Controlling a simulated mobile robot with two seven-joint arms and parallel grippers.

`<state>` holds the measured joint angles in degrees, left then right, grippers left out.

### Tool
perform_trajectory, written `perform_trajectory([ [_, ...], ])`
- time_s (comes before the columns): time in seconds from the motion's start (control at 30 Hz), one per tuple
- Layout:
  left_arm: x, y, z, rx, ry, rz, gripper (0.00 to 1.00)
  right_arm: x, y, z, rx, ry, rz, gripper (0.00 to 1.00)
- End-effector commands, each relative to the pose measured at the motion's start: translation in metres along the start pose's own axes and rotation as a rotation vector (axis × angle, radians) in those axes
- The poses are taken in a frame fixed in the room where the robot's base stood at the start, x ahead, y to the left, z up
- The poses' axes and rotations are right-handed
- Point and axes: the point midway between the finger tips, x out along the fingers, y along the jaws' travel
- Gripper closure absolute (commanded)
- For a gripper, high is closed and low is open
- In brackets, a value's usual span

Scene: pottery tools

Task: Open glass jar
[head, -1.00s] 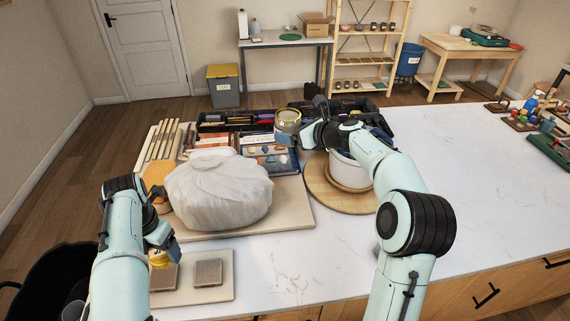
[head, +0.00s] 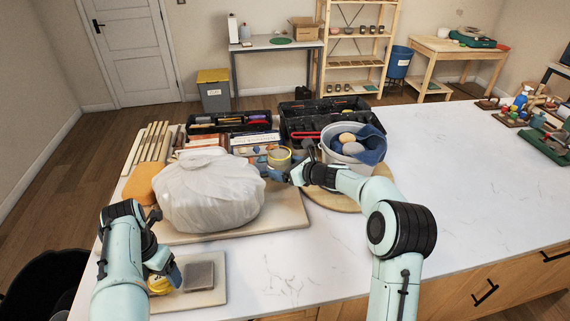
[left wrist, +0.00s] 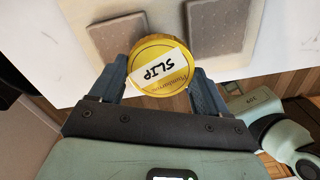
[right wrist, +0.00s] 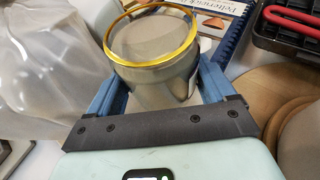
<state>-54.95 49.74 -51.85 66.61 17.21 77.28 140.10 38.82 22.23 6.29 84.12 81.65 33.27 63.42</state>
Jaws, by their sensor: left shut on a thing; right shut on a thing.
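The glass jar (head: 279,158) is off its lid, its gold-rimmed mouth facing up. My right gripper (head: 272,173) is shut around its body. In the right wrist view the jar (right wrist: 158,62) sits between both fingers, with greyish contents inside, and that gripper (right wrist: 160,88) is seen from behind. The round gold lid (left wrist: 160,68), labelled "SLIP", is shut in my left gripper (left wrist: 160,85).
A plastic-wrapped lump (head: 208,195) on a board lies between my grippers. A white pot (head: 352,158) with a blue cloth stands right of the jar. Tool boxes (head: 330,115) and books lie behind.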

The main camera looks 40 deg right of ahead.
Motion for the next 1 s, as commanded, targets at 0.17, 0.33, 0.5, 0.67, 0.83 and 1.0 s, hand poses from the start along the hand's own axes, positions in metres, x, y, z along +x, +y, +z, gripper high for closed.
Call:
perform_trajectory([
  [0.17,0.015,-0.004,-0.003,0.0,0.006,-0.008,0.6,0.01,0.0,-0.028,0.002,-0.001,0.001,1.0],
  [0.33,0.019,-0.005,-0.004,0.0,0.008,-0.01,0.6,0.016,0.0,-0.04,0.0,-0.003,0.0,1.0],
  [0.5,0.019,-0.005,-0.004,0.0,0.008,-0.01,0.6,0.017,0.0,-0.04,-0.001,-0.005,0.0,1.0],
  [0.67,0.019,-0.005,-0.004,0.0,0.008,-0.01,0.6,0.017,0.0,-0.04,-0.001,-0.005,0.0,1.0],
  [0.83,0.023,-0.005,-0.005,0.0,0.01,-0.012,0.6,0.018,0.0,-0.048,0.002,0.003,-0.001,0.13],
  [1.0,0.022,-0.005,-0.005,0.0,0.009,-0.011,0.6,0.018,0.0,-0.047,0.001,0.003,0.0,0.0],
])
